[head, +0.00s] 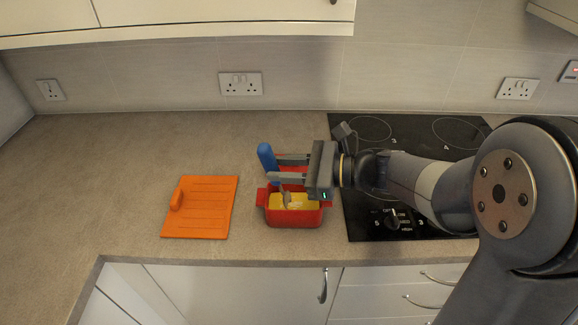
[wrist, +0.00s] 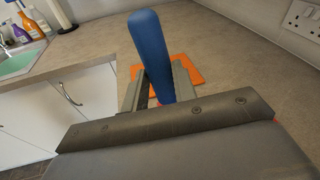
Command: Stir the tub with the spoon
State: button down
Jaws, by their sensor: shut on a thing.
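A red tub (head: 292,216) with side handles and yellow contents stands on the worktop, left of the hob. The spoon (head: 266,157) has a blue handle, and its grey lower end reaches into the tub at the yellow contents. My gripper (head: 274,168) comes in from the right above the tub and is shut on the spoon's handle. In the wrist view the blue spoon handle (wrist: 152,55) stands up between the fingers, leaning slightly. The spoon's tip is hidden in the contents, and the tub is mostly hidden behind my gripper in the wrist view.
An orange lid or board (head: 201,208) with a raised grip lies left of the tub; part of it shows in the wrist view (wrist: 184,68). A black hob (head: 400,205) is on the right. The worktop (head: 120,160) at left is clear. Bottles (wrist: 27,22) stand by a sink.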

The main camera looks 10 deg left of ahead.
jog(key=d, duration=0.3)
jog(key=shift+w+d+r+p, duration=0.1)
jog(key=shift+w+d+p, duration=0.1)
jog(key=shift+w+p, duration=0.1)
jog(key=shift+s+a, duration=0.1)
jog(key=shift+a, duration=0.8)
